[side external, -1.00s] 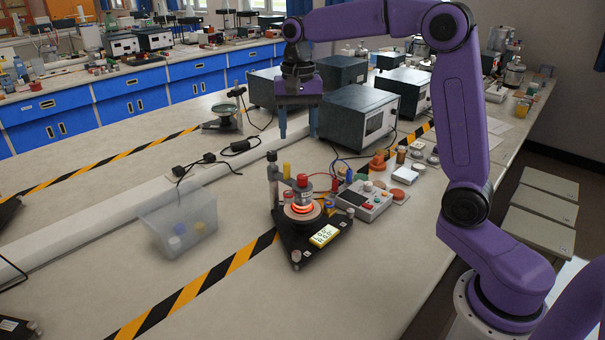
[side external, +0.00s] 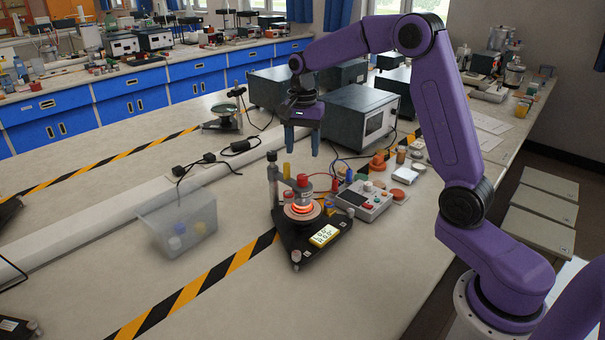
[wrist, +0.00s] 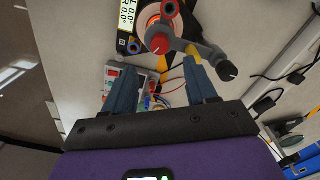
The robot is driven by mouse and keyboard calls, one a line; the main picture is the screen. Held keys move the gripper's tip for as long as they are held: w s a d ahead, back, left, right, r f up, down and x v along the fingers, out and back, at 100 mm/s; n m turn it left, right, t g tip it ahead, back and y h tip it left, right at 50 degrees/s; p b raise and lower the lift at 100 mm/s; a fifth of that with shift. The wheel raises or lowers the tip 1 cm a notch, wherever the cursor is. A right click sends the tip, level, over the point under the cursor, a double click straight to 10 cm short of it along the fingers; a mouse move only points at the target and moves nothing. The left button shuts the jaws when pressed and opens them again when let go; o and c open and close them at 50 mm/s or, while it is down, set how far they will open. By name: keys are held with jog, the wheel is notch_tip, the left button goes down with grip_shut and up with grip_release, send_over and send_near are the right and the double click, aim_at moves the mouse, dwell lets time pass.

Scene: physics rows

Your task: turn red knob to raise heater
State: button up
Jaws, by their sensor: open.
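The red knob (side external: 302,180) stands at the top of a black triangular apparatus (side external: 297,256); the knob also shows in the wrist view (wrist: 160,44). Below it the heater (side external: 303,209) glows orange-red; in the wrist view it is partly covered by the knob and its arm. A yellow display (side external: 323,236) lies on the base; its digits in the wrist view appear to read zeros. My gripper (side external: 302,153) is open and empty, pointing down above the knob and apart from it. In the wrist view the knob appears just beyond the fingertips (wrist: 160,64), between their lines.
A control box (side external: 364,200) with wires stands to the right. A dark instrument box (side external: 360,119) is behind. A clear bin (side external: 178,226) stands left; the bench in front is clear.

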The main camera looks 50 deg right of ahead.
aim_at(302, 176)
notch_tip(302, 176, down, 9)
jog(key=shift+r, duration=0.2)
dwell(0.3)
jog(key=c, duration=1.1)
